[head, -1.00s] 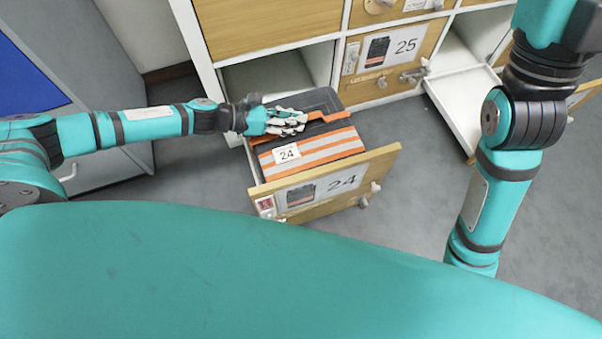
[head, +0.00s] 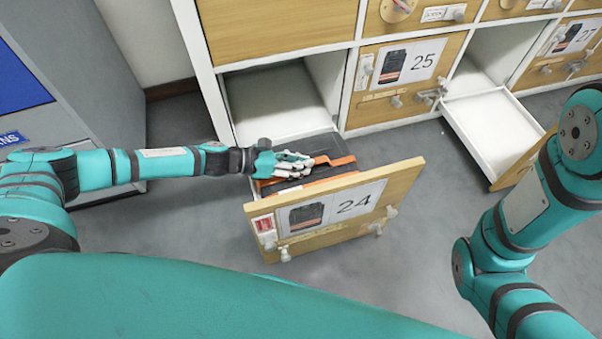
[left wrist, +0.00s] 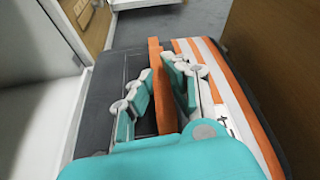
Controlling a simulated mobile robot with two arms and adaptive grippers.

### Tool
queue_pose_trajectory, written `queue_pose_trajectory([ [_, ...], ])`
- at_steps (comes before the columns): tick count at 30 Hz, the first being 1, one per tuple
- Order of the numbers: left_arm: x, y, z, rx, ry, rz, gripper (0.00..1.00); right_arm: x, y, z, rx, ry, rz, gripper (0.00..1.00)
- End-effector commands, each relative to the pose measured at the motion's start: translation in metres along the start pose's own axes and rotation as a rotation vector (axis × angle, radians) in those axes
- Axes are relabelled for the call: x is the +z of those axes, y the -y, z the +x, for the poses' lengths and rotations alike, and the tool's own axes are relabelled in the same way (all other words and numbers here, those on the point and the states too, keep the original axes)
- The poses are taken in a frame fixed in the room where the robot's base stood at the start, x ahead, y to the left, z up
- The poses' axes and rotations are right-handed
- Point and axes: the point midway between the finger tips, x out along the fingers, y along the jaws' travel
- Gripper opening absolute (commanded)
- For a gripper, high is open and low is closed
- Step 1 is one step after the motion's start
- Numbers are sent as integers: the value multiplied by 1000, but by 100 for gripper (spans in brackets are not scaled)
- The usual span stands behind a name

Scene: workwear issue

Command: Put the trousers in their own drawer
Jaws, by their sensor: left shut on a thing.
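The folded trousers (head: 338,162) are dark grey with orange bands. They lie low inside the open drawer labelled 24 (head: 406,181), partly hidden behind its wooden front. The left wrist view shows the trousers (left wrist: 240,88) with orange and pale stripes, and part of a white tag. My left gripper (head: 307,162) reaches in over the drawer from the left. In the left wrist view its fingers (left wrist: 167,95) are shut on an orange band of the trousers. My right arm shows at the right, but its gripper is out of view.
Drawer 25 (head: 440,50) is shut. Another open drawer (head: 490,130) to the right looks empty. A grey cabinet (head: 110,90) stands at the left. Grey floor (head: 180,235) is clear around drawer 24.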

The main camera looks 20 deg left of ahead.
Motion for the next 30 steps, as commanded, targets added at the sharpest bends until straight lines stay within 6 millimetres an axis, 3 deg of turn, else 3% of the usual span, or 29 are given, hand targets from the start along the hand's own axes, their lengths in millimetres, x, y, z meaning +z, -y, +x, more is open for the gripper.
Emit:
queue_pose_trajectory([
  [7,-29,-7,14,-2,3,2,0,-10,5,-22,-2,-7,-1,40],
  [19,-32,-7,14,-1,3,1,0,-11,6,-23,-2,-7,-1,40],
  [20,-34,-7,14,0,-1,0,15,-10,6,-22,-2,-7,-1,40],
  [24,-33,-7,14,0,-1,1,33,-10,6,-22,-2,-7,0,40],
  [30,-33,-7,14,0,-1,1,35,-10,6,-22,-2,-7,-1,40],
])
